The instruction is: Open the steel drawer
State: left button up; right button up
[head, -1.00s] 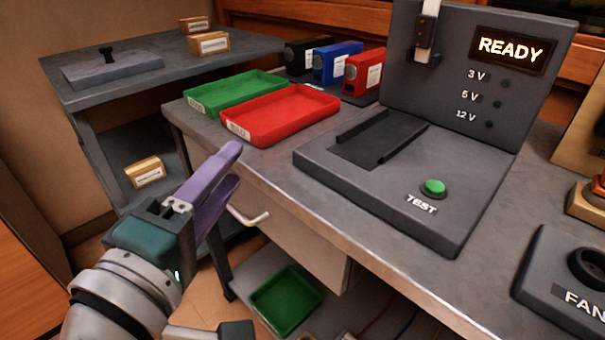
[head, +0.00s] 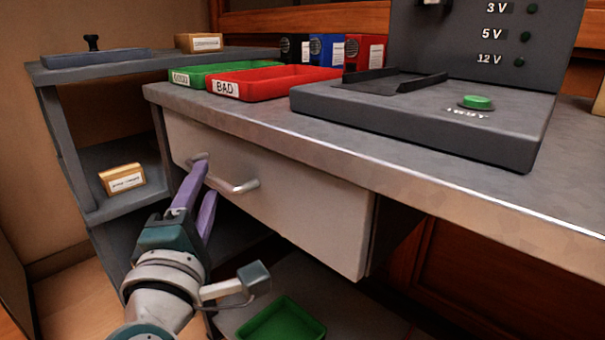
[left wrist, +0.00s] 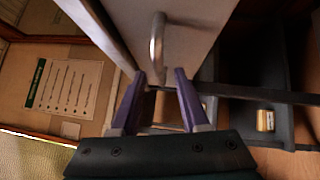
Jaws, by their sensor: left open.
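The steel drawer (head: 290,205) is a pale grey front under the workbench top, and it looks shut. Its bar handle (head: 237,187) is on the left part of the front. In the left wrist view the handle (left wrist: 157,48) stands just ahead, between the lines of the two fingers. My left gripper (head: 204,180) is open, with purple fingers at the left end of the handle. In the left wrist view the fingers (left wrist: 158,88) are apart with nothing held between them. I cannot tell whether a finger touches the handle. My right gripper is not in view.
The bench top (head: 300,128) carries a red tray (head: 270,88), a green tray (head: 215,72) and a grey test unit (head: 430,115). A grey shelf (head: 150,68) stands left. A green bin (head: 283,322) sits on the lower shelf below the drawer.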

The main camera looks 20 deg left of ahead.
aim_at(208, 180)
pick_arm(q)
jog(key=shift+x, duration=1.7)
jog(key=shift+c, duration=0.3)
grip_shut()
